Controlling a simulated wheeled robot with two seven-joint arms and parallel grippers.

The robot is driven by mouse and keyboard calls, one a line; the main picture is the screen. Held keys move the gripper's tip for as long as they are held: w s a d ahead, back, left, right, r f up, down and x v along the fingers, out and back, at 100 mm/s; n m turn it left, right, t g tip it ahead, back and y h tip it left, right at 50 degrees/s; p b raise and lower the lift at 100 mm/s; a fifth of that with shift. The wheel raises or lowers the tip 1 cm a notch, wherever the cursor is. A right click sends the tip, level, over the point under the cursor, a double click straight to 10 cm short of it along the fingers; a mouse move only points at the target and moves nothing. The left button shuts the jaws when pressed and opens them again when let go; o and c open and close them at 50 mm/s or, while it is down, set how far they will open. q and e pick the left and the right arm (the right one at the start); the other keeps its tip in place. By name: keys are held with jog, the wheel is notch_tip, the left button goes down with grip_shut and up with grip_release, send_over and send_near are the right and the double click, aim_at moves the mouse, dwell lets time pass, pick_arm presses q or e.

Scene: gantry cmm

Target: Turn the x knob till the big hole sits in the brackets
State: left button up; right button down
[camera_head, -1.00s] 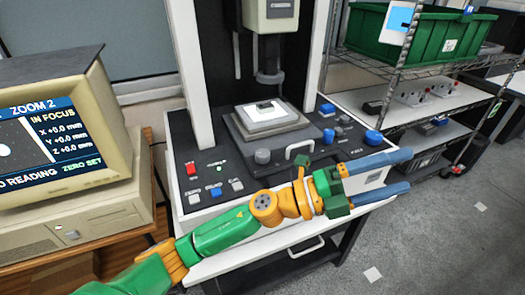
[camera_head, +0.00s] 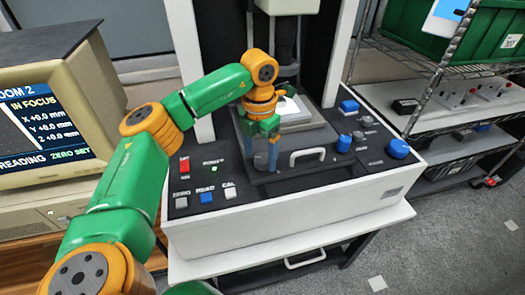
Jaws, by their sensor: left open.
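The monitor (camera_head: 45,115) reads IN FOCUS with X, Y and Z at +0.0 mm; the hole and brackets are out of view. My right gripper is not in view.
A red button (camera_head: 184,166) and grey and blue buttons (camera_head: 206,197) sit on the panel's front left. A handle (camera_head: 306,156) stands at the stage front. A wire shelf (camera_head: 455,130) with a green crate (camera_head: 480,40) stands at the right.

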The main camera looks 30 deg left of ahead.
pick_arm(q)
jog(key=shift+a+f, duration=0.1)
jog(key=shift+f, duration=0.35)
jog(key=shift+w+f, duration=0.25)
jog(key=shift+w, duration=0.05)
jog(key=shift+w+f, duration=0.15)
jog(key=shift+w, duration=0.35)
jog(key=shift+c, duration=0.4)
jog(key=shift+s, duration=0.25)
jog(key=c, duration=0.7)
grip_shut()
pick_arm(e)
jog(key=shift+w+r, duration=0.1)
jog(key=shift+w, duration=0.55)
